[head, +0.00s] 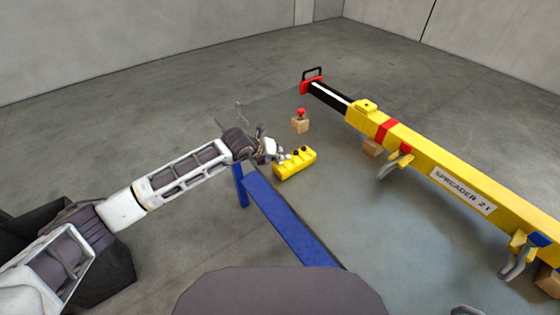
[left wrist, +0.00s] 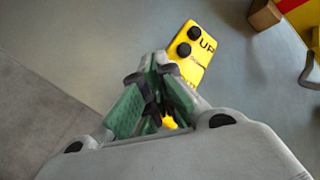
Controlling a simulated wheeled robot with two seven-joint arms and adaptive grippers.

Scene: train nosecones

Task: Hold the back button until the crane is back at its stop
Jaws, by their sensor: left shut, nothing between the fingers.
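A yellow control box (head: 296,165) with dark round buttons lies at the far end of the blue beam. My left gripper (head: 282,156) is shut and empty, with its fingers over the box's left end. In the left wrist view the box (left wrist: 194,62) shows two black buttons and the word UP beyond the green-padded fingers (left wrist: 152,82). The fingers and hand hide the rest of the box, and I cannot make out the back button or whether a fingertip touches it. The crane is not clearly identifiable. My right gripper is not in view.
A long yellow spreader beam (head: 412,167) marked SPREADER 21, with hooks and a red-ended sliding arm (head: 327,94), rests on wooden blocks at the right. A red knob (head: 301,113) sits on another wooden block. The blue beam (head: 290,219) runs toward me. Open floor lies around.

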